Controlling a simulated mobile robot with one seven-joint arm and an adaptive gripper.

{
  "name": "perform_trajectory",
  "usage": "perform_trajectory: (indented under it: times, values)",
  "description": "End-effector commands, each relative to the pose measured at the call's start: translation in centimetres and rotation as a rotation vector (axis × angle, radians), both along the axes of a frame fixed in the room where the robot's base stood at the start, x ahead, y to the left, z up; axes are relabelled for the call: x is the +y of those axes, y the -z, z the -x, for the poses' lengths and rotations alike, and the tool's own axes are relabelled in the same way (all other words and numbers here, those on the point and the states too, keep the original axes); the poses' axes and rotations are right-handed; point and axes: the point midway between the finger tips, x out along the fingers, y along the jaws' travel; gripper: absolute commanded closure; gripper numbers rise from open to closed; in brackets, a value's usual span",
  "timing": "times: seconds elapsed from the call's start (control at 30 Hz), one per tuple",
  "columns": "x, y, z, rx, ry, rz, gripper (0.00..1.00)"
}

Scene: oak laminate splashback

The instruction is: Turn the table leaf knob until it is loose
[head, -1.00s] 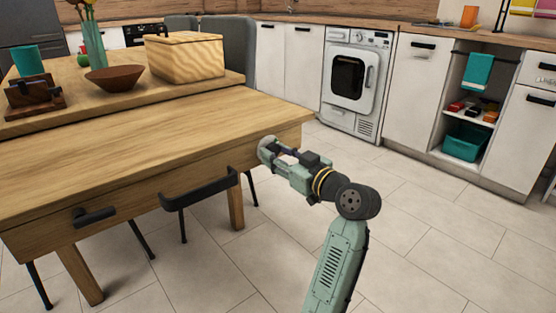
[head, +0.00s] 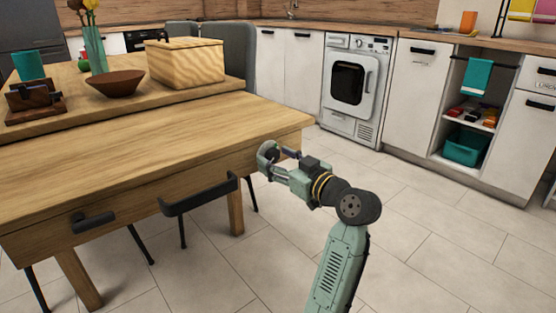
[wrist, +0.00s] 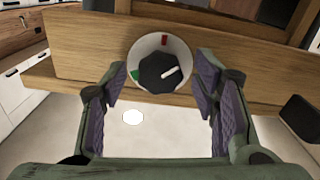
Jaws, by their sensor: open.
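The table leaf knob (wrist: 159,73) shows in the wrist view as a dark faceted knob with a white pointer line. It sits on a pale round dial (wrist: 144,49) with a red mark at the top and a green mark at the left. The pointer is aimed right and slightly up, at neither mark. My gripper (wrist: 158,92) is open, with its purple-padded fingers on either side of the knob and apart from it. In the head view my gripper (head: 272,156) is at the right end of the table's front edge, largely covering the knob.
The wooden table (head: 130,140) has a dark bar handle (head: 200,194) and a smaller dark handle (head: 93,222) on its front. A wooden box (head: 185,63), a bowl (head: 115,83) and a vase (head: 95,50) stand farther back. The tiled floor at the right is clear.

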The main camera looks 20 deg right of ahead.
Motion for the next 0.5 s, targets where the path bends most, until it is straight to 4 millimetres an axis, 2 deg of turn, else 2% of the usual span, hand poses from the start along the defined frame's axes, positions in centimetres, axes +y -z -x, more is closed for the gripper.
perform_trajectory:
  times: [0.23, 0.5]
  values:
    - [-0.4, 0.0, 0.8, 0.0, 0.001, 0.0, 0.46]
    - [-1.8, 0.0, 5.0, -0.001, 0.002, 0.001, 0.46]
